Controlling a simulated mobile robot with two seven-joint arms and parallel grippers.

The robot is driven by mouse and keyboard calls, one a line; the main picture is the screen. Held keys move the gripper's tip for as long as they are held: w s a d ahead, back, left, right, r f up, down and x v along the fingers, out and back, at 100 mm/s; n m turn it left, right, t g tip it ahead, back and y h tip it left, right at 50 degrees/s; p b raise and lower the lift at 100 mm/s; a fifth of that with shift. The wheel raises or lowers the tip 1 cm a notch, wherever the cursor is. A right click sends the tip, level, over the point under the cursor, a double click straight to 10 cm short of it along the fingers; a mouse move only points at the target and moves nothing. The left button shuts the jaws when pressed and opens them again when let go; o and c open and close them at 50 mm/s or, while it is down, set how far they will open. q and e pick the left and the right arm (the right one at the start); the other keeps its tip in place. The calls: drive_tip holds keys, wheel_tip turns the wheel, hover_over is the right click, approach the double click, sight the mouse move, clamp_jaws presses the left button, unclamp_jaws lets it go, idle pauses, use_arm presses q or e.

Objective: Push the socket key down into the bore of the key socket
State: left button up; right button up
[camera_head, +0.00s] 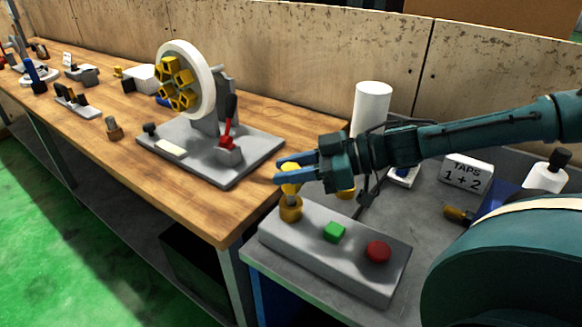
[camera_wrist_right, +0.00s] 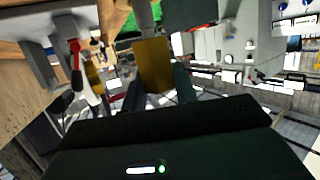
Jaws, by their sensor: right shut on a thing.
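The yellow socket key (camera_head: 291,186) is upright between the fingers of my right gripper (camera_head: 284,172), which is shut on it. The brass key socket (camera_head: 291,210) stands at the left end of the grey control box (camera_head: 325,262), directly below the key. The key's lower end meets or nearly meets the socket's top; I cannot tell how far it sits in the bore. In the right wrist view the yellow key head (camera_wrist_right: 152,66) shows between the fingers, with a grey shaft (camera_wrist_right: 145,16) beyond it. My left gripper is not in view.
The control box also carries a green button (camera_head: 334,232) and a red button (camera_head: 378,251). A grey fixture with a white ring wheel (camera_head: 187,80) and a red lever (camera_head: 227,130) stands left on the wooden bench. A white cylinder (camera_head: 371,108) stands behind my gripper.

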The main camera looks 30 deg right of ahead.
drive_tip(key=shift+f+b, duration=0.8)
drive_tip(key=shift+f, duration=0.2)
drive_tip(key=o, duration=1.1)
